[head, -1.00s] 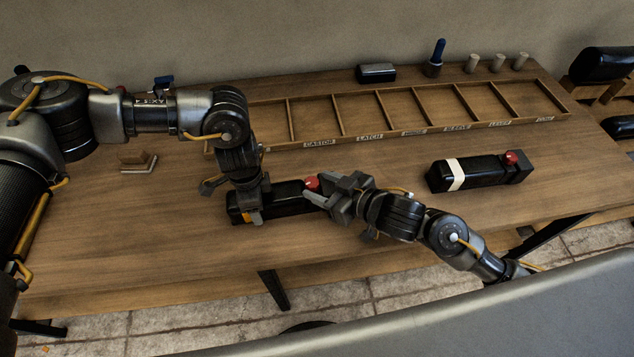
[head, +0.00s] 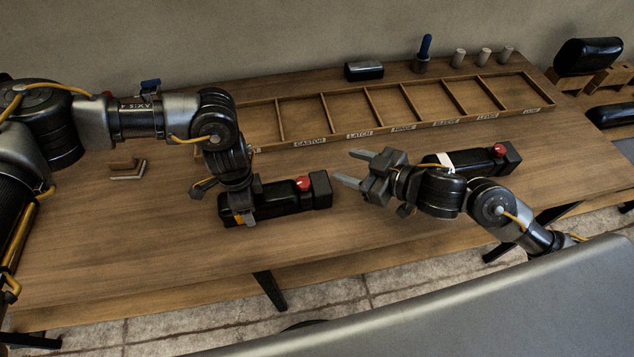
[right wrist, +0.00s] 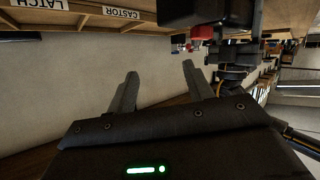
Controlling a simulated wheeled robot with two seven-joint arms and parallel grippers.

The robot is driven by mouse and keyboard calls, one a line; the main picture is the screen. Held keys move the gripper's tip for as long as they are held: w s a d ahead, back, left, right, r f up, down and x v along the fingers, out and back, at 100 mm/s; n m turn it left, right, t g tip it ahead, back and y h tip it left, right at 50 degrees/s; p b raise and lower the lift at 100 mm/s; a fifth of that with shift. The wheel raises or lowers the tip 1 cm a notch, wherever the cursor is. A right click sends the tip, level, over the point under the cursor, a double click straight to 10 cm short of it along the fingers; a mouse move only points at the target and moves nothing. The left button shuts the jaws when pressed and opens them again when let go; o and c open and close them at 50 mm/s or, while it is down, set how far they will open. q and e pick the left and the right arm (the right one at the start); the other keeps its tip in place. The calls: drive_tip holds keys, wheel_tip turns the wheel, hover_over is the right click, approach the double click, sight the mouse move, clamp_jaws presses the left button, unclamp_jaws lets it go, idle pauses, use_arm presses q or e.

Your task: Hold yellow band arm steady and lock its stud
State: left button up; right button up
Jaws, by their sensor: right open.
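The yellow band arm (head: 280,203) is a black padded block lying on the table, with a bit of yellow band (head: 238,219) showing at its left end. Its red stud (head: 303,184) stands on top near the right end; it also shows in the right wrist view (right wrist: 202,32). My left gripper (head: 243,214) reaches down over the banded end and is closed around it, its far finger hidden. My right gripper (head: 359,167) is open and empty, right of the stud and apart from it, its fingers pointing left.
A second black arm with a white band (head: 446,160) and red stud (head: 499,150) lies behind my right forearm. A labelled wooden tray (head: 345,134) spans the back. A blue-handled tool (head: 424,50), a black block (head: 364,70) and several pegs stand behind it.

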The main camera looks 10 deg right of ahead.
sight(306, 181)
drive_tip(key=a+f+n+g+y, duration=0.1)
drive_tip(key=a, duration=0.2)
drive_tip(key=w+a+f+g+y, duration=0.1)
drive_tip(key=a+f+g, duration=0.1)
drive_tip(key=a, duration=0.1)
drive_tip(key=a+f+n+g+y, duration=0.1)
drive_tip(key=a, duration=0.2)
drive_tip(key=shift+w+f+n+g, duration=0.3)
drive_tip(key=shift+w+f, duration=0.05)
drive_tip(key=shift+f, duration=0.05)
drive_tip(key=shift+c, duration=0.2)
